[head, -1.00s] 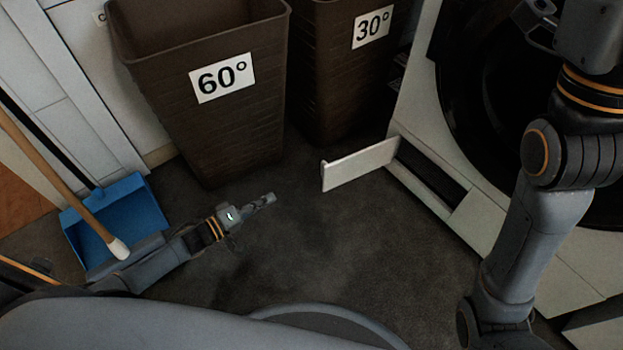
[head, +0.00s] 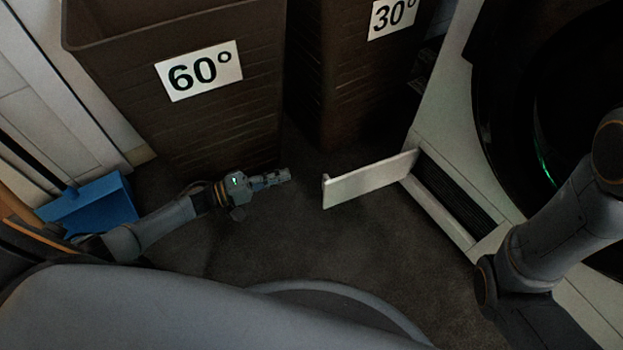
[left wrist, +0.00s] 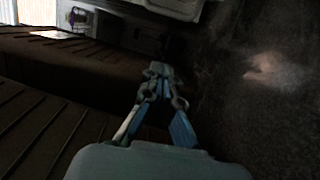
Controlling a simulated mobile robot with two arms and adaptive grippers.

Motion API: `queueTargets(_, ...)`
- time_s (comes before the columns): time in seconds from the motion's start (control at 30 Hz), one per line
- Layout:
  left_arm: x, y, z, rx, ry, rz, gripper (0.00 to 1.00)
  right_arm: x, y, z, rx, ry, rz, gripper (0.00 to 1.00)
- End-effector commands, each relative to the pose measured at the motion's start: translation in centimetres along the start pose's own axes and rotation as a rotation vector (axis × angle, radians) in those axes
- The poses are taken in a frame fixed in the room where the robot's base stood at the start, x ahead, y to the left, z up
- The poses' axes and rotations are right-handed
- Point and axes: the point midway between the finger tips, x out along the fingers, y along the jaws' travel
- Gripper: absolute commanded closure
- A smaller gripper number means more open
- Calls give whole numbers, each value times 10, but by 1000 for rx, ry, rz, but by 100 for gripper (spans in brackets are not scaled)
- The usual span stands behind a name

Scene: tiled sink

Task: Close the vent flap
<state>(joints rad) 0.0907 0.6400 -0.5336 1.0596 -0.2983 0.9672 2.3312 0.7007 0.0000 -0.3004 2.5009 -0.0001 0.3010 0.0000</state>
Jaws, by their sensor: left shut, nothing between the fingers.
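The white vent flap (head: 370,179) stands open, sticking out to the left from the low front of the pale machine. The dark slatted vent opening (head: 452,196) is uncovered beside its hinged end. My left gripper (head: 286,175) is low over the floor, left of the flap's free end, with a gap between them. It is shut and empty. The left wrist view shows its closed fingers (left wrist: 158,72); a pale part lies beyond them at the top, and I cannot tell whether it is the flap. My right arm shows at the right, but its gripper is out of view.
A brown basket marked 60° (head: 190,110) stands just behind my left gripper, with a 30° basket (head: 350,85) beside it. A blue dustpan (head: 92,205) lies at the left. The machine's round dark door (head: 530,120) is above the vent. Dark floor (head: 300,245) in front is clear.

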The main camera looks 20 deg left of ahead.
Motion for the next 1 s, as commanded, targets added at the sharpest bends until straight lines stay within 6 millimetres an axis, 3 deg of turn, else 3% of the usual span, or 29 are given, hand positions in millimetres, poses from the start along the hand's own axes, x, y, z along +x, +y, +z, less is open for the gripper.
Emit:
queueTargets(0.03, 13, -4, 0, 3, -2, 6, 100, -10, -2, -3, 0, -1, 0, 16)
queueTargets(0.27, 64, -5, 0, 3, 0, 5, 100, -36, -7, -12, 0, -2, 0, 16)
queueTargets(0.6, 70, -2, 35, 1, 0, 1, 100, -47, -10, -16, 0, -2, 0, 16)
queueTargets(1.0, 71, 0, 38, 2, 1, 0, 100, -48, -10, -16, 0, -1, 0, 16)
